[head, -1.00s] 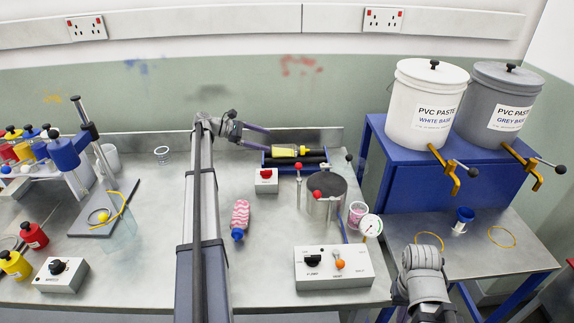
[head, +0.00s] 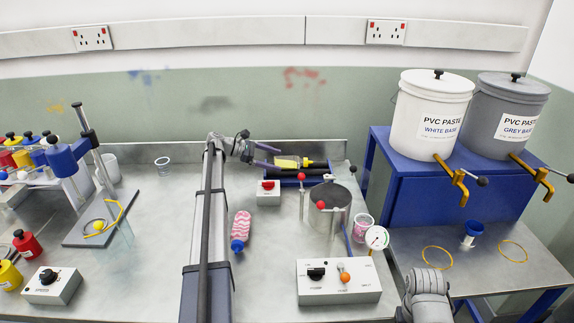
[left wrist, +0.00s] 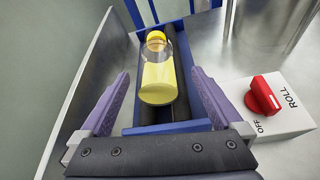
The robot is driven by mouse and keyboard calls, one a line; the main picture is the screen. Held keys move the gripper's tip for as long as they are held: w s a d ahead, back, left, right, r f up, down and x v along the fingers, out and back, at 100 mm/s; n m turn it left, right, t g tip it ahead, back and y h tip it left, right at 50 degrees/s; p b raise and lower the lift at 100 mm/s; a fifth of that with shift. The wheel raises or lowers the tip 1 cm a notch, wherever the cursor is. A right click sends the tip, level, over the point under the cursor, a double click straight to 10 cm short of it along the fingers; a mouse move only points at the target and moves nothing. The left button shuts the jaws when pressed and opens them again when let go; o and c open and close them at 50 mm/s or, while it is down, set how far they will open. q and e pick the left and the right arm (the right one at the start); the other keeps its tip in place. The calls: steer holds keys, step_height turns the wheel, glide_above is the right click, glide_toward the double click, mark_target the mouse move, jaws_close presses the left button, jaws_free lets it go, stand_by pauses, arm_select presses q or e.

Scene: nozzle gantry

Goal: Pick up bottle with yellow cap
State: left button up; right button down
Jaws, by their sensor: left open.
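The bottle with the yellow cap (head: 291,162) lies on its side on dark rollers in a blue roller rack (head: 330,172) at the back of the bench. In the left wrist view, the clear bottle (left wrist: 158,80) holds yellow content, and its cap points away from me. My left gripper (head: 274,160) is open at the bottle's near end. In the left wrist view its purple fingers (left wrist: 160,76) stand on either side of the bottle, with gaps and no visible contact. My right gripper is out of view; only part of my right arm shows at the bottom right.
A white ROLL switch box (left wrist: 272,105) stands close to the right finger; it also shows in the head view (head: 268,192). A metal pot (head: 328,207) stands right of the rack. A pink-patterned bottle (head: 241,230) lies in front. The wall is close behind the rack.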

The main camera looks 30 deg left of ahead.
mark_target(285, 160)
arm_select(q)
steer(key=b+x, duration=0.1)
steer(key=x, duration=0.3)
steer(key=shift+w+a, duration=0.1)
steer(key=shift+a, duration=0.05)
steer(key=shift+w+d, duration=0.25)
steer(key=shift+c, duration=0.4)
steer(key=c, duration=1.4)
steer(key=shift+c, duration=0.2)
steer(key=shift+r, duration=0.1)
step_height(285, 160, up, 10)
steer(key=p, duration=0.9)
steer(key=shift+p, duration=0.4)
